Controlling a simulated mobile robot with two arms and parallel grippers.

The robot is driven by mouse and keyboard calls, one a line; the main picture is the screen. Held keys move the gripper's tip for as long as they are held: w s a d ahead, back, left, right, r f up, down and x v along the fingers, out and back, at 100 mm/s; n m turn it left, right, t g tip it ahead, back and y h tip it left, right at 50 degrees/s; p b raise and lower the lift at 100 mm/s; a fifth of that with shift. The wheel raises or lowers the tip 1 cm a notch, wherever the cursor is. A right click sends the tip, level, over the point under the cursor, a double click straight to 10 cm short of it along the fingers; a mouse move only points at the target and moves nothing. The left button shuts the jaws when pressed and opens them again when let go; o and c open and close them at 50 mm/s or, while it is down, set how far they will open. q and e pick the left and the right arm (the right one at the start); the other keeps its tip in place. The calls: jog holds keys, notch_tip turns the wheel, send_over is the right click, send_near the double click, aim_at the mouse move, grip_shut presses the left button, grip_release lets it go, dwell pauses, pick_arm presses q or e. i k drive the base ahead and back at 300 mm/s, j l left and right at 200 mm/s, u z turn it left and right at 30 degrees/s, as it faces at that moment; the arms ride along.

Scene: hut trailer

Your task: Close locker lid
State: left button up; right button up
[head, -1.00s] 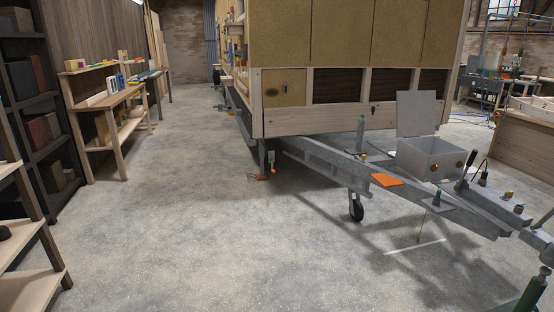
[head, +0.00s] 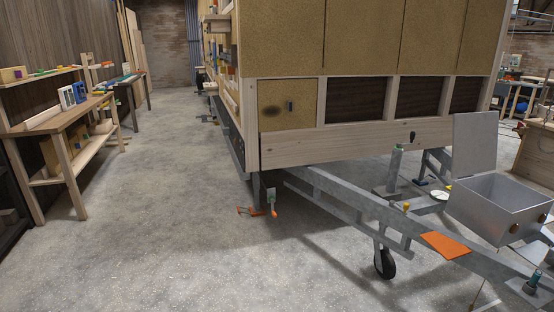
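The locker that fits the task is a grey metal box (head: 490,213) on the trailer's drawbar at the right of the head view. Its lid (head: 474,143) stands upright, hinged at the back edge, so the box is open at the top. Two brown round knobs or latches show on the box's front, near the right edge of the picture. A small wooden door (head: 288,104) on the trailer's front wall looks shut. Neither of my grippers is in view.
The trailer's grey drawbar (head: 345,205) runs toward the lower right, with a jockey wheel (head: 385,263) below and an orange plate (head: 445,245) on it. A wooden workbench (head: 65,140) stands at the left. The concrete floor (head: 170,220) between them is clear.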

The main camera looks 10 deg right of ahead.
aim_at(474, 137)
jog(key=i+z, duration=0.1)
jog(key=i, duration=0.4)
jog(key=i+j+z, duration=0.1)
jog(key=i, duration=0.45)
jog(key=i+j, duration=0.1)
jog(key=i, duration=0.4)
jog(key=i+j+z, duration=0.15)
jog(key=i, duration=0.35)
jog(key=i+j+z, duration=0.15)
jog(key=i+z, duration=0.3)
jog(key=i+j+z, duration=0.2)
jog(key=z, duration=0.25)
jog(key=i+j+z, duration=0.25)
jog(key=z, duration=0.2)
jog(key=i+j+z, duration=0.15)
jog(key=j+z, duration=0.3)
jog(key=i+j+z, duration=0.1)
jog(key=j+z, duration=0.7)
jog(key=j, duration=0.4)
jog(key=j+z, duration=0.35)
jog(key=j, duration=0.4)
